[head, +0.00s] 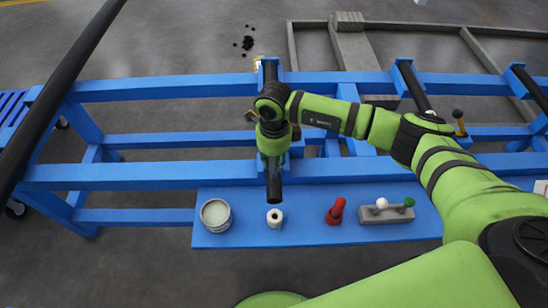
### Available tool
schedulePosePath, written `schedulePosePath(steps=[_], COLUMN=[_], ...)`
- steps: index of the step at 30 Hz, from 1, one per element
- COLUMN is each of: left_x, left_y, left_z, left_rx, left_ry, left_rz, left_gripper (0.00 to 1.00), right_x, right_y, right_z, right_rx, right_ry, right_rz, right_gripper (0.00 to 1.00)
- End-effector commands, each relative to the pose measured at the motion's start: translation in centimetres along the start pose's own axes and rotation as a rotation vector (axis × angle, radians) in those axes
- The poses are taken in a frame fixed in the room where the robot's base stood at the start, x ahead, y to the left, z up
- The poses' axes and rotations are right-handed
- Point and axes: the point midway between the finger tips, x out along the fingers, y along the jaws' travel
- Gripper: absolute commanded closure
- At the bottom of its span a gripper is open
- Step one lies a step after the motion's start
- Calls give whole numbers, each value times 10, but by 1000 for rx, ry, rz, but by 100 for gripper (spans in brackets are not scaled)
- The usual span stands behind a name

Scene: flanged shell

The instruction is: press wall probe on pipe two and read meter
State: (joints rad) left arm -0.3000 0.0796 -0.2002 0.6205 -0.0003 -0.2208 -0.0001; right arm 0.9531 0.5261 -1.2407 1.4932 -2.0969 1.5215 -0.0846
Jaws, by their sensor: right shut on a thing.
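My right gripper (271,127) is over the left short black pipe (274,182), between the blue rails. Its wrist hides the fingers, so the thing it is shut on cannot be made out. I cannot tell whether that thing touches the pipe. Two more short black pipes lie across the rack, a middle one (413,88) and a right one (531,90). No numbers can be read, so I cannot tell which is pipe two. No probe or meter can be picked out clearly. My left gripper is not in view.
On the blue shelf (312,232) stand a round tin (215,214), a white roll (274,217), a red object (336,211) and a grey block (386,213) with white and green knobs. A long black pipe (62,80) slants across the left. Blue rails (165,89) surround the gripper.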

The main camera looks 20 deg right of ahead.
Motion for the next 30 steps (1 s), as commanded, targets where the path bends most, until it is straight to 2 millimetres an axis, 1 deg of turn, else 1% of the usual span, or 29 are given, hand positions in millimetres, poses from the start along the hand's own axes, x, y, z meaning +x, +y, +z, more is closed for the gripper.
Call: schedulePosePath(steps=[14, 30], left_x=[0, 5], left_y=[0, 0], left_z=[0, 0], left_rx=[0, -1], left_ry=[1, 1], left_rz=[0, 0], left_gripper=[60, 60], right_x=[-1, 5], right_y=[0, 0], right_z=[0, 0], right_rx=[0, 0], right_ry=[-1, 0], right_rz=[0, 0], right_gripper=[100, 100])
